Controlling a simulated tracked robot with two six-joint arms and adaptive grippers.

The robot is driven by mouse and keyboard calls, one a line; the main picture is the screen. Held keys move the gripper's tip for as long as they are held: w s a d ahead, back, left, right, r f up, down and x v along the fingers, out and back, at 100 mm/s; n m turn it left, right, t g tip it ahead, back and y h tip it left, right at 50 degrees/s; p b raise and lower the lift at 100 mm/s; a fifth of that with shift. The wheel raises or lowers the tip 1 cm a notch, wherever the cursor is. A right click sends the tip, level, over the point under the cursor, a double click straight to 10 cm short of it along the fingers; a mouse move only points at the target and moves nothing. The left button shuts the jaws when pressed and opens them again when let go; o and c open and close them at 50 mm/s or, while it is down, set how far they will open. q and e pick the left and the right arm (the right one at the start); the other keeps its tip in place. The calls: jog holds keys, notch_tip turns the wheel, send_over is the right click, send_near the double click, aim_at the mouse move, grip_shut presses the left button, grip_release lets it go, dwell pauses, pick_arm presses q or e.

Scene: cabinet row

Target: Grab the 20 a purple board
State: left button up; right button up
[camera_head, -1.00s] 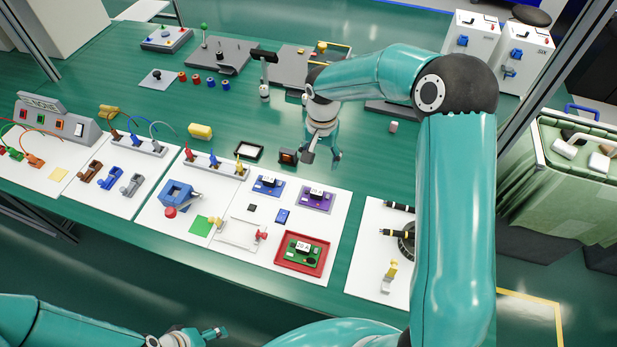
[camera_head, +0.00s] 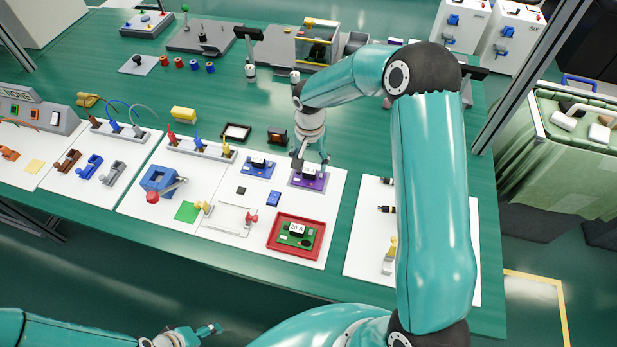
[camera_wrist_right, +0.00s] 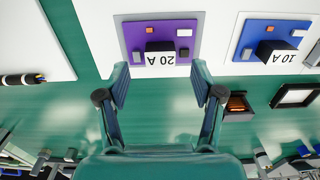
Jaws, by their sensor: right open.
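The purple board (camera_head: 307,181) lies flat on the white sheet, to the right of a blue board (camera_head: 260,167). In the right wrist view the purple board (camera_wrist_right: 160,38) carries a block labelled 20 A, and the blue board (camera_wrist_right: 270,38) one labelled 10 A. My right gripper (camera_head: 309,164) is at the purple board's far edge and partly covers it. Its fingers (camera_wrist_right: 160,85) are open, one on each side of the board's near part in the wrist view, with nothing between them held. My left gripper (camera_head: 209,331) is at the bottom, away from the table; its jaws are too small to judge.
A red tray (camera_head: 273,243) holds a green board (camera_head: 297,234) also labelled 20 A. A small dark block with an orange window (camera_head: 277,136) and a black frame (camera_head: 236,131) stand behind the boards. Another white sheet (camera_head: 362,240) lies right.

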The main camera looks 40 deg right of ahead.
aim_at(309, 171)
notch_tip(309, 171, down, 5)
jog(key=shift+a+r+b, duration=0.1)
jog(key=shift+r+b, duration=0.1)
jog(key=shift+b, duration=0.55)
jog(key=shift+s+r, duration=0.1)
jog(key=shift+c, duration=0.4)
grip_shut()
